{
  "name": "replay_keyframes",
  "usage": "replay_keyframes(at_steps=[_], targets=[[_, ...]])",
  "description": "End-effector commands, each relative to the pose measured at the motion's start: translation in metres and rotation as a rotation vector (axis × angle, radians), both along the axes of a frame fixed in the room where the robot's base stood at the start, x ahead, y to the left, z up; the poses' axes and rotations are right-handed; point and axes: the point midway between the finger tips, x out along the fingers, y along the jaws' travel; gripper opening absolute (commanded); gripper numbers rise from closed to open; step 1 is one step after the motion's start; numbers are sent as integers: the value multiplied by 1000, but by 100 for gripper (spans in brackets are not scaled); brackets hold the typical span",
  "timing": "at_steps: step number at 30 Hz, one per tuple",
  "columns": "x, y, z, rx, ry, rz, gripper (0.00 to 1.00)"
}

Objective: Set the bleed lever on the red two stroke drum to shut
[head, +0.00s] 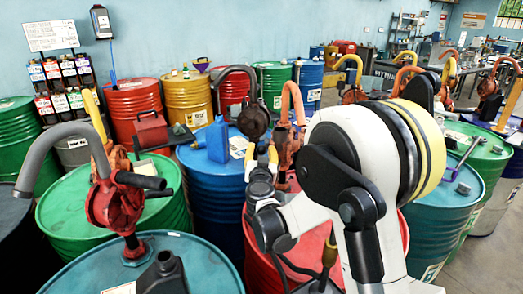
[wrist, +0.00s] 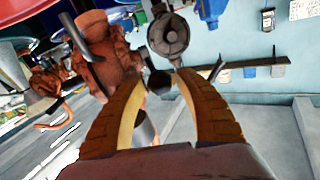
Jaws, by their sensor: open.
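The red drum (head: 312,238) stands in the foreground of the head view, partly hidden behind my arm. An orange rotary pump (head: 283,145) with a curved orange spout rises from it. My gripper (head: 261,152) is beside this pump, its two yellow fingers open and pointing away from me. In the wrist view the fingers of my gripper (wrist: 162,78) are spread. A small dark knob (wrist: 158,82) shows between them, close to the orange pump body (wrist: 105,50). I cannot tell whether this knob is the bleed lever, nor whether a finger touches it.
A blue drum (head: 212,195) with a blue jug (head: 218,140) stands left of the red one. A grey pump with a dark round body (head: 253,122) rises behind my gripper. A green drum (head: 75,200) and a teal drum (head: 160,255) with a red pump (head: 115,205) stand at left.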

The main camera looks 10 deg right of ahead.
Motion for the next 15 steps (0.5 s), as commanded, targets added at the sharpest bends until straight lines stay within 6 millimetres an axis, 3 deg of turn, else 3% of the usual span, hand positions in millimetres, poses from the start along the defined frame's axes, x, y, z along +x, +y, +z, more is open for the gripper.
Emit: replay_keyframes(at_steps=[15], targets=[[-98,25,0,-1,1,2,40]])
